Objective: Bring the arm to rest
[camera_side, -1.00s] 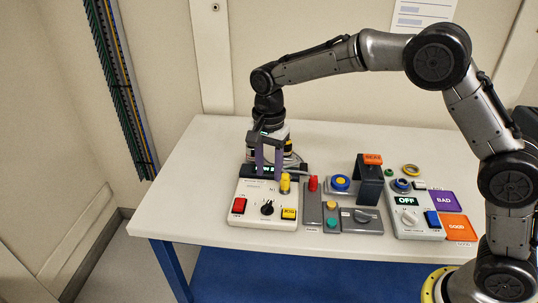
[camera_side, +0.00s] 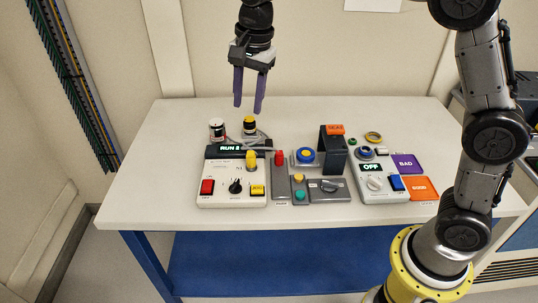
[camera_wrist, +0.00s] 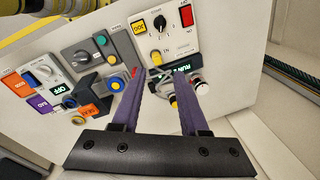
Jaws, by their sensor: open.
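My gripper touches nothing.
The white table (camera_side: 150,190) also holds a red-topped grey panel (camera_side: 281,180), a dark upright block (camera_side: 334,155), a second box reading "OFF" (camera_side: 380,185), a purple BAD pad (camera_side: 407,163) and an orange GOOD pad (camera_side: 424,189). The table's left side is clear.

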